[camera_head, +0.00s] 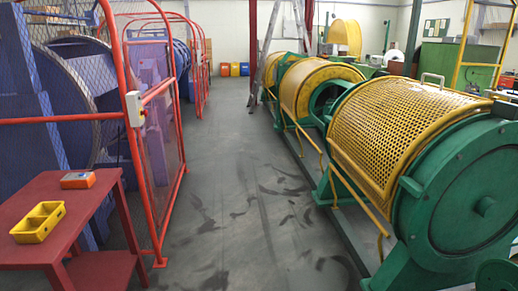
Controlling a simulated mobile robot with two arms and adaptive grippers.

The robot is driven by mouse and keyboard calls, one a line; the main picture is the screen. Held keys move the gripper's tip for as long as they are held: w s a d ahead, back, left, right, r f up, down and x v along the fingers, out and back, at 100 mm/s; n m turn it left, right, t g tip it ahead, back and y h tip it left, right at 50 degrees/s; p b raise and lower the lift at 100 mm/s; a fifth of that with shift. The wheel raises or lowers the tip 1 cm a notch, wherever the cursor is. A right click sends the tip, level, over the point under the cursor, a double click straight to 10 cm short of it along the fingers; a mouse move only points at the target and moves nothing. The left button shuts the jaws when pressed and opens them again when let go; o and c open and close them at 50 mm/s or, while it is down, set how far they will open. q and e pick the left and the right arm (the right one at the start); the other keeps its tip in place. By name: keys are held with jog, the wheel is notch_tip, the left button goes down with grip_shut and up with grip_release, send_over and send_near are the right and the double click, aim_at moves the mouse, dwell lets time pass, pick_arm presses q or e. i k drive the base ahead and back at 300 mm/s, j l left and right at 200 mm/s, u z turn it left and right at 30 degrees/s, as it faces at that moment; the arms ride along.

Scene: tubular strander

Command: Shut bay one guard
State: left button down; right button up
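On the right stands a long green machine with several curved yellow guards in a row. The nearest guard (395,128) is a perforated yellow mesh arch over the first bay, beside the big green end disc (470,195). A pale handle (432,78) stands up at its top edge. A second yellow guard (309,86) arches over the bay behind it. No label shows which guard is bay one, and I cannot tell whether the nearest one is fully down. Neither of my grippers is in view.
A grey floor aisle (240,190) runs clear down the middle. A red mesh fence (160,150) and a red table (65,210) with a yellow bin (38,222) stand left. A yellow rail (360,185) runs low along the machine. A stepladder (270,45) stands farther back.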

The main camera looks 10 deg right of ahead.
aim_at(479, 103)
jog(key=i+z, duration=0.25)
jog(key=i, duration=0.2)
jog(key=i+j+z, duration=0.1)
jog(key=i+z, duration=0.15)
jog(key=i, duration=0.15)
jog(key=i+j+z, duration=0.3)
jog(key=i, duration=0.15)
jog(key=i+j+z, duration=0.25)
jog(key=i, duration=0.15)
jog(key=l, duration=0.1)
